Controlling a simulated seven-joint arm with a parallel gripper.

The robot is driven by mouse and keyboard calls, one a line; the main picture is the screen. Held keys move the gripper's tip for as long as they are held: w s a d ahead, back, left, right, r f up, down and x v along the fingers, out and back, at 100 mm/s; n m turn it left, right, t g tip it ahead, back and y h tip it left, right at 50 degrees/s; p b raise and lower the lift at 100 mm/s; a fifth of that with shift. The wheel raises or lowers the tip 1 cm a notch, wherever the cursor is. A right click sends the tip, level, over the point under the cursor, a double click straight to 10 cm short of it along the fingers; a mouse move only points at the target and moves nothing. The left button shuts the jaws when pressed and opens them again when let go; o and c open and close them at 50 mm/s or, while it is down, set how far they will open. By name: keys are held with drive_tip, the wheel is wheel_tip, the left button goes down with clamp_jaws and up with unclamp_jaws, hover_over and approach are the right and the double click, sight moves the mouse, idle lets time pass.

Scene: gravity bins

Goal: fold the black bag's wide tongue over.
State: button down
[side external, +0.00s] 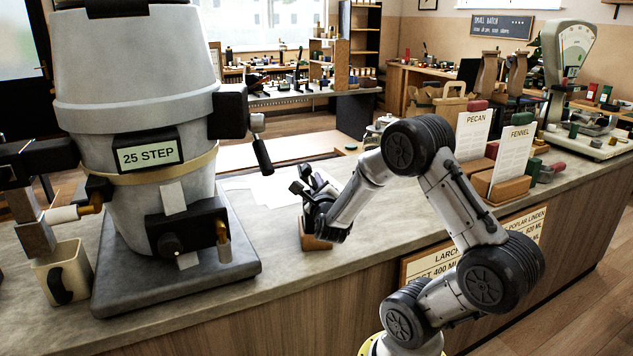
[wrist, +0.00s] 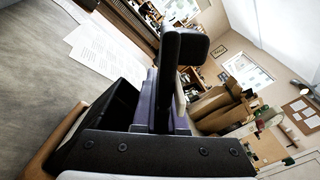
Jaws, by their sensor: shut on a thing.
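My gripper (side external: 312,192) is low over the counter, right of the big grey dispenser, above a small brown block (side external: 317,241). In the wrist view my gripper's dark fingers (wrist: 172,85) stand close together, with a dark purplish strip between and beside them. A black, open-topped shape (wrist: 112,100), which looks like the black bag, lies just left of the fingers. The gripper appears shut on a part of this bag. The wide tongue cannot be told apart clearly, as the fingers and the gripper body hide much of it.
The grey dispenser (side external: 140,90) marked 25 STEP stands on a dark base at the left, with a beige mug (side external: 65,275) beside it. White papers (side external: 262,188) lie behind my gripper. Cards and blocks stand at the right. The counter in front is clear.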

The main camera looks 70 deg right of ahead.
drive_tip(key=c, duration=1)
unclamp_jaws()
drive_tip(key=shift+o, duration=0.2)
